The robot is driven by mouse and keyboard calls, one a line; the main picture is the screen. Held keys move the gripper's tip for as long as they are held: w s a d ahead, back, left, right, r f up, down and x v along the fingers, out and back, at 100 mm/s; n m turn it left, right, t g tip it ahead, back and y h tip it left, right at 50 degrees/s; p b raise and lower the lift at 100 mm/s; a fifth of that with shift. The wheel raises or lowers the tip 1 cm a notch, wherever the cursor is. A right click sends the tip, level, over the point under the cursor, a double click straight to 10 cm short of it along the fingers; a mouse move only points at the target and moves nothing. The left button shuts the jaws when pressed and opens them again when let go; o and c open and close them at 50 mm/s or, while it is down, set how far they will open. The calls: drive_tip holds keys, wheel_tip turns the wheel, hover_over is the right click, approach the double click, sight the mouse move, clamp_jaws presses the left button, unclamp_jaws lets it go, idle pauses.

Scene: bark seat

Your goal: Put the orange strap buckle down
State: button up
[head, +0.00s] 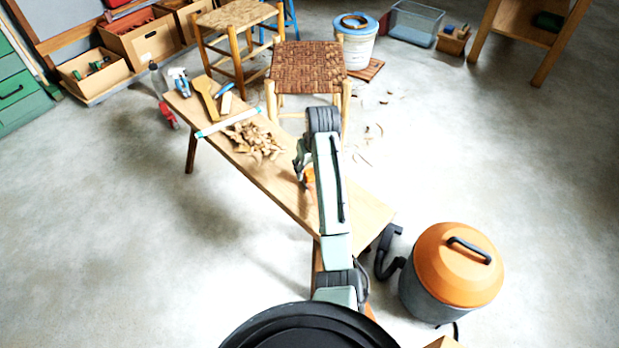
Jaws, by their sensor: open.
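A small orange thing (309,175), which looks like the orange strap buckle, shows beside my arm at the middle of the wooden bench (352,201). My arm hides part of it. My gripper (302,172) points down over the bench, close to the orange thing, with its jaws open. I cannot tell whether the fingers touch it, as the fingertips are small and partly covered by the arm.
Wood shavings (255,138), a pale strip (228,121) and hand tools (180,82) lie on the bench's far left part. A woven stool (308,68) stands behind. An orange-lidded vacuum (455,270) stands at the right. The floor at left is clear.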

sight(309, 171)
drive_tip(key=shift+d+x, duration=0.1)
drive_tip(key=shift+x, duration=0.85)
drive_tip(key=shift+d+x, duration=0.15)
drive_tip(key=shift+x, duration=0.8)
drive_tip(key=shift+c, duration=0.5)
clamp_jaws()
